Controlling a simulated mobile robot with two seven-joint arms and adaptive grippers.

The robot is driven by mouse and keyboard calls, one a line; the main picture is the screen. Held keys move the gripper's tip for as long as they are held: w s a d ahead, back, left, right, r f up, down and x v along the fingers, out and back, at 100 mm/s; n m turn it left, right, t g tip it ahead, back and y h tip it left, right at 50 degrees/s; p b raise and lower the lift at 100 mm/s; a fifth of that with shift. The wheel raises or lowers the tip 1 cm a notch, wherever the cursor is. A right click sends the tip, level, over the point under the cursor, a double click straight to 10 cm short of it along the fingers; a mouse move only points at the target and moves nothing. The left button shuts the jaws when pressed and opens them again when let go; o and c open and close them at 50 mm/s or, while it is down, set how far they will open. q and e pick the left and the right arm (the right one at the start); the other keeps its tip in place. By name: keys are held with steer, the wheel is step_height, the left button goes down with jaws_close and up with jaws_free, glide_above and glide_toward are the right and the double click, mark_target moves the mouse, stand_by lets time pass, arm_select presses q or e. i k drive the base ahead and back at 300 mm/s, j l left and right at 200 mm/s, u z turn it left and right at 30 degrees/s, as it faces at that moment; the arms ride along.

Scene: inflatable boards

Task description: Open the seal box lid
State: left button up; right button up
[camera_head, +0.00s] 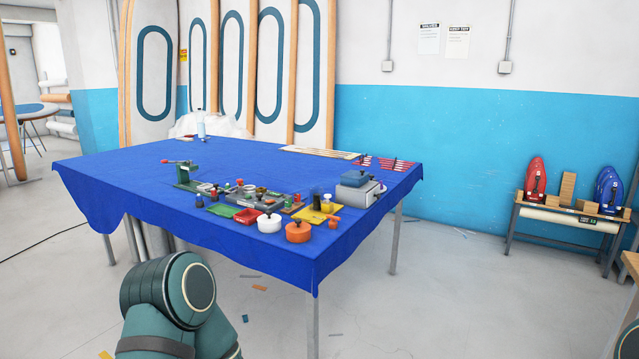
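No box in view is clearly marked as the seal box. A grey box with a blue-grey top (356,182) stands near the right end of the blue-covered table (250,160). I cannot tell whether that top is a lid. Near the table's front corner stand a white round pot (269,223) and an orange round pot (298,232), each with a cover on top. A teal arm link of mine rises at the bottom, in front of the table. Neither of my grippers is in view.
A red tray (247,216), yellow mat (311,215), green clamp-like tool (187,173) and several small parts crowd the table's front right. Its left part is mostly clear. A low bench (570,215) with red and blue items stands at the right wall. Small scraps lie on the floor.

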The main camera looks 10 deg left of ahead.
mark_target(359, 174)
steer(key=i+l+u, duration=0.7)
steer(key=i, duration=0.2)
steer(key=i+l, duration=0.5)
steer(key=i+l+u, duration=0.15)
steer(key=i+l, duration=0.3)
steer(key=l, duration=0.15)
steer(key=i+l, duration=0.5)
steer(key=l+u, duration=0.05)
